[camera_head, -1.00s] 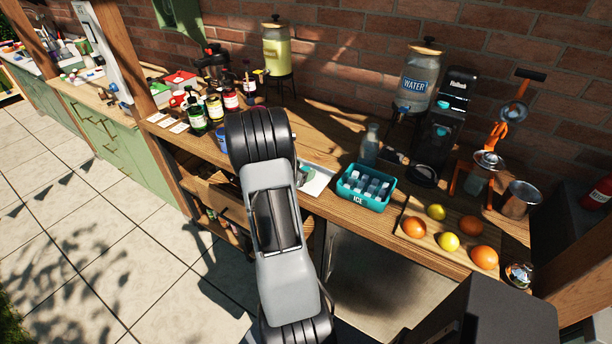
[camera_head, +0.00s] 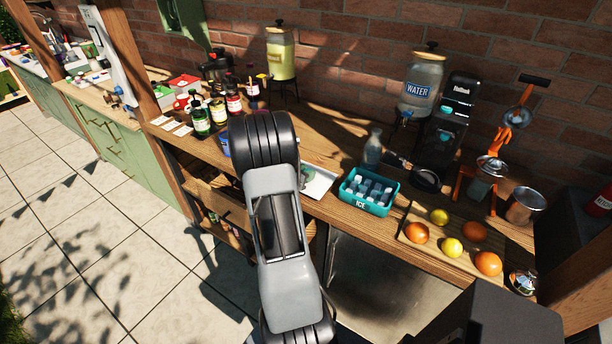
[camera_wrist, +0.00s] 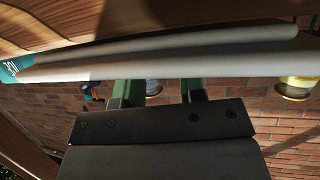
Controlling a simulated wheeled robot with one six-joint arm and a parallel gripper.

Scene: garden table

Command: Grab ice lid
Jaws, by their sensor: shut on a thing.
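The teal ice bin (camera_head: 370,208) stands open on the wooden counter, with ice cubes showing inside. A corner of it with lettering shows at the left edge of the wrist view (camera_wrist: 12,68). A long pale grey-white flat panel, the lid by its look (camera_wrist: 160,60), crosses the wrist view nearly edge-on. My gripper (camera_wrist: 157,88) is shut on it, its two green-dark fingers meeting its edge. In the head view a white flat piece (camera_head: 318,183) shows left of the bin, partly behind my arm. My arm hides the fingers there.
A cutting board (camera_head: 415,240) with oranges and lemons is right of the bin. A glass bottle (camera_head: 373,150) and a black pan (camera_head: 426,180) stand behind it. The water dispenser (camera_head: 420,85) is further back. Several bottles (camera_head: 217,110) stand left of my arm.

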